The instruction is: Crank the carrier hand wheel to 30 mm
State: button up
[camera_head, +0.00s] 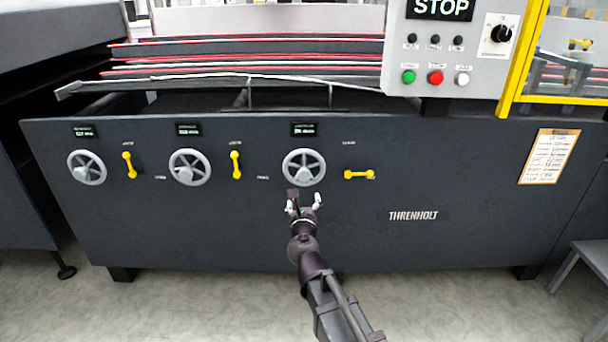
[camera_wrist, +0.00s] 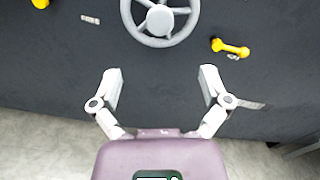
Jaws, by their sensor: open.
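Three grey spoked hand wheels sit in a row on the dark machine front: a left wheel (camera_head: 87,167), a middle wheel (camera_head: 190,167) and a right wheel (camera_head: 304,167). Each has a small display above it; the lettering is too small to read, so I cannot tell which is the carrier. My gripper (camera_head: 303,204) is open and empty, just below the right wheel in the picture. In the wrist view, my gripper (camera_wrist: 161,82) has its fingers wide apart, with a hand wheel (camera_wrist: 160,20) ahead at the top edge, cut off, not between the fingers.
A yellow lever (camera_head: 359,174) lies horizontal right of the right wheel and also shows in the wrist view (camera_wrist: 231,48). Two more yellow levers, a left one (camera_head: 130,165) and a middle one (camera_head: 235,165), stand near upright. A control box (camera_head: 450,60) is above right. The panel below the wheels is clear.

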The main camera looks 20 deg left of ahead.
aim_at(303, 176)
dwell(0.4)
jog(key=x, duration=1.3)
jog(key=shift+w+a, duration=0.2)
jog(key=shift+w, duration=0.15)
jog(key=c, duration=1.3)
